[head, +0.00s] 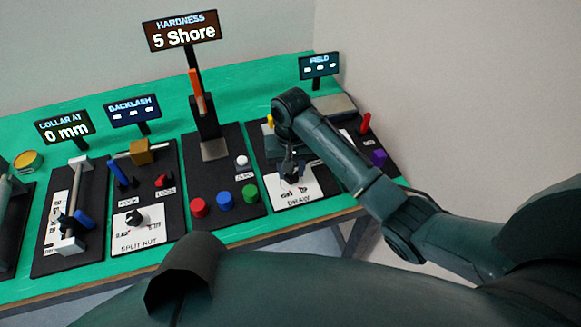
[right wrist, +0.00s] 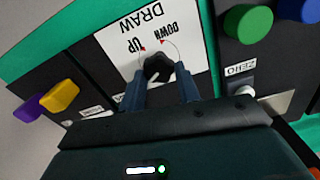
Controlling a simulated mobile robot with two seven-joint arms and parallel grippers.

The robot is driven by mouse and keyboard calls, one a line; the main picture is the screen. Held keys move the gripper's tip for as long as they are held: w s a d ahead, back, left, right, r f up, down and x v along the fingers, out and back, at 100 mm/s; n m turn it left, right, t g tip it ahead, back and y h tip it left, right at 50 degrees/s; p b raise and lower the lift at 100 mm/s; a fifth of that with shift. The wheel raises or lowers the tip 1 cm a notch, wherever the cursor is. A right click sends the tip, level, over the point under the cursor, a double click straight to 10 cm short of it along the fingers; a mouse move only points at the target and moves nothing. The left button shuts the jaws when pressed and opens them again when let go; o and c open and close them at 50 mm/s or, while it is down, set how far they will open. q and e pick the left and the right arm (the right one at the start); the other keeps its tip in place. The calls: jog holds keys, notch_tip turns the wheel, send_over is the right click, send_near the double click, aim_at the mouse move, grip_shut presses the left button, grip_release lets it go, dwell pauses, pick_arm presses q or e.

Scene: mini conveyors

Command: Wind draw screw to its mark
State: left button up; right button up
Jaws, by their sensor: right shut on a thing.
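The draw screw knob (right wrist: 157,67) is a black knob on a white plate (right wrist: 118,44) marked DRAW, with UP and DOWN and small red marks. My right gripper (right wrist: 158,88) is shut on this knob, its two dark fingers on either side of it. In the head view my right gripper (head: 291,172) reaches down onto the DRAW plate (head: 308,190) and mostly hides the knob. The FIELD display (head: 319,65) behind that panel shows small white marks, too small to read. My left gripper is not in view.
Left of the DRAW panel are red (head: 199,207), blue (head: 224,200) and green (head: 249,193) buttons under the HARDNESS display (head: 181,31), reading 5 Shore. A purple knob (head: 378,157) and a red lever (head: 365,122) stand right of my arm. The SPLIT NUT panel (head: 139,243) is farther left.

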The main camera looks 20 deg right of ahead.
jog(key=m, duration=0.7)
jog(key=shift+d, duration=0.15)
jog(key=m, duration=0.7)
jog(key=shift+s+d, duration=0.1)
dwell(0.4)
jog(key=o, duration=1)
jog(key=shift+c, duration=0.2)
jog(key=shift+r, duration=0.1)
